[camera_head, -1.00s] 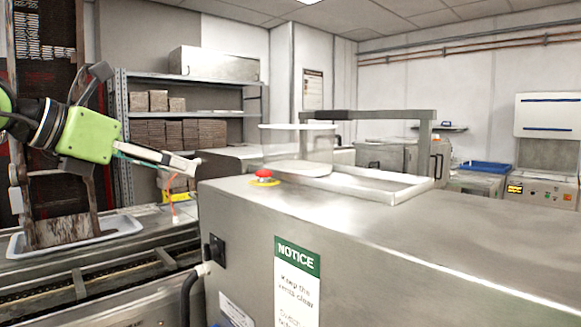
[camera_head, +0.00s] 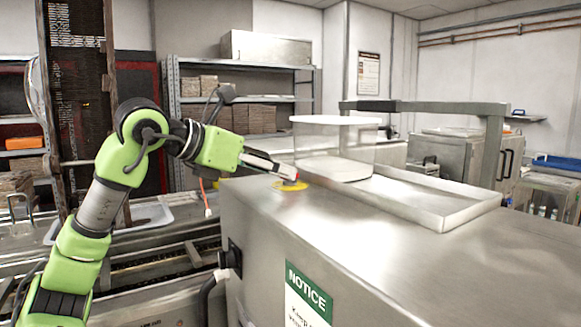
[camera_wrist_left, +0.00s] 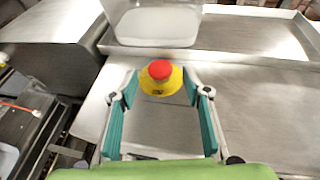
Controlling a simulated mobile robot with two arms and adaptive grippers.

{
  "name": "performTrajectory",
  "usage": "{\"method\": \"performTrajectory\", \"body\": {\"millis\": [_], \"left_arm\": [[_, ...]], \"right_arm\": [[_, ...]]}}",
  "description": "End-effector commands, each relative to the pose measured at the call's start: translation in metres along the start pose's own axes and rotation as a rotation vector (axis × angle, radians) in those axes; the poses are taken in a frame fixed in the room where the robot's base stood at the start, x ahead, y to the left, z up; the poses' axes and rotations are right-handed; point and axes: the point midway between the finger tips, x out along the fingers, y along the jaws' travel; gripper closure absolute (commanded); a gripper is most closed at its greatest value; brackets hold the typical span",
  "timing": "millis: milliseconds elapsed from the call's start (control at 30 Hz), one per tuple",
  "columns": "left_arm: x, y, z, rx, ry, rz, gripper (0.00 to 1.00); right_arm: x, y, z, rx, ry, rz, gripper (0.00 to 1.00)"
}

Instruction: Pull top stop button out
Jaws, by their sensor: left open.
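The stop button (camera_wrist_left: 160,70) is a red mushroom head on a round yellow base plate, set on top of the steel machine housing. In the head view its yellow plate (camera_head: 291,186) shows at the housing's left corner, and the red head is mostly hidden by my fingers. My left gripper (camera_head: 293,178) reaches over the button from the left. In the left wrist view the left gripper (camera_wrist_left: 160,92) is open, its teal fingers apart on either side, with the button centred between them near their tips. Contact with the button does not show. My right gripper is not in view.
A conveyor (camera_head: 165,262) runs to the left. The housing top (camera_head: 400,245) in front is clear.

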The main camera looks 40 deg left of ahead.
Motion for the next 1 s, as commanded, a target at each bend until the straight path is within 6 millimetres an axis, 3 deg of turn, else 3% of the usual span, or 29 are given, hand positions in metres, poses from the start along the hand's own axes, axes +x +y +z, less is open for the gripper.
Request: {"method": "performTrajectory", "body": {"millis": [100, 300, 667, 700, 867, 1000], "left_arm": [[0.022, -0.001, 0.003, -0.001, 0.001, -0.003, 0.56], [0.046, 0.000, 0.002, -0.002, 0.000, -0.001, 0.56], [0.053, 0.000, 0.000, 0.000, 0.000, 0.001, 0.56], [0.053, 0.000, 0.000, 0.000, 0.000, 0.001, 0.59], [0.053, 0.000, 0.000, 0.000, 0.000, 0.001, 1.00], [0.052, 0.001, 0.001, 0.000, 0.000, 0.001, 1.00]], "right_arm": [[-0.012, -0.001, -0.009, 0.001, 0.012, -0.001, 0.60], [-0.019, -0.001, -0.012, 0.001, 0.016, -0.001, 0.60], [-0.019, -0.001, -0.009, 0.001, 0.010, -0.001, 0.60], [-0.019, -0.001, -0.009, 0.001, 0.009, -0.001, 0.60], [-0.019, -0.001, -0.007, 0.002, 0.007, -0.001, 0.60], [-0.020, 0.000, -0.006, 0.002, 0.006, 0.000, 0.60]]}}
